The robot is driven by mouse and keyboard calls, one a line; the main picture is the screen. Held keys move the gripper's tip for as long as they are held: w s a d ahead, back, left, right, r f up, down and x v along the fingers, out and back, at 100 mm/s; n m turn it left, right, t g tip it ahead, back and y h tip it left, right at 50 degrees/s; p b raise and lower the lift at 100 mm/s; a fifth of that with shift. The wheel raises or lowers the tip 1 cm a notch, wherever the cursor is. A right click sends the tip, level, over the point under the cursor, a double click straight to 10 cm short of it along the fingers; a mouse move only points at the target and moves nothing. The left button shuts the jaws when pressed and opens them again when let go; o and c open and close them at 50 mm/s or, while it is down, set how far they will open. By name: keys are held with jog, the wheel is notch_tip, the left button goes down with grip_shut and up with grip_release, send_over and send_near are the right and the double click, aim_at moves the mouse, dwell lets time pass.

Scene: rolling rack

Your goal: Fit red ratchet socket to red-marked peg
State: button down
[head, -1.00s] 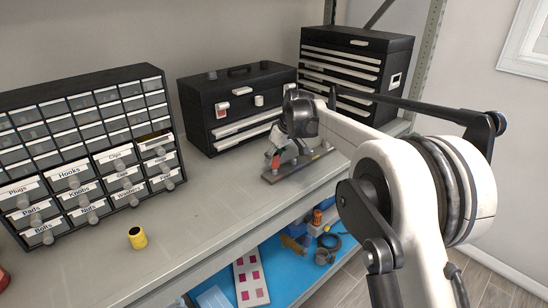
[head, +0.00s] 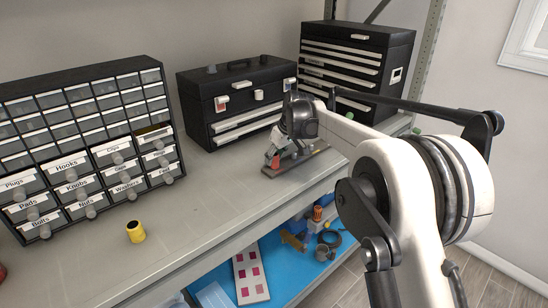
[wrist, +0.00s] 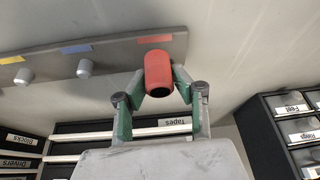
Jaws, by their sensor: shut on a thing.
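The red socket (wrist: 158,72) is held between the green fingers of my gripper (wrist: 161,86) in the wrist view, with its open dark end toward the camera. It covers the spot just below the red mark (wrist: 157,47) on the peg rail (wrist: 120,58), so the red-marked peg is hidden. I cannot tell whether the socket is around that peg or only in front of it. In the head view the red socket (head: 272,161) shows low over the left part of the rail (head: 315,153), with my gripper (head: 277,152) shut on it.
Bare grey pegs (wrist: 86,68) stand by the blue and yellow marks. A yellow socket (head: 136,231) stands on the bench. A drawer cabinet (head: 85,140) is at left, a black toolbox (head: 235,105) behind the rail, and a larger chest (head: 355,70) at back right.

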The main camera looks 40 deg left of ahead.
jog(key=shift+f, duration=0.35)
jog(key=c, duration=1.4)
grip_release()
jog(key=shift+o, duration=0.2)
jog(key=shift+r, duration=0.15)
jog(key=v, duration=1.2)
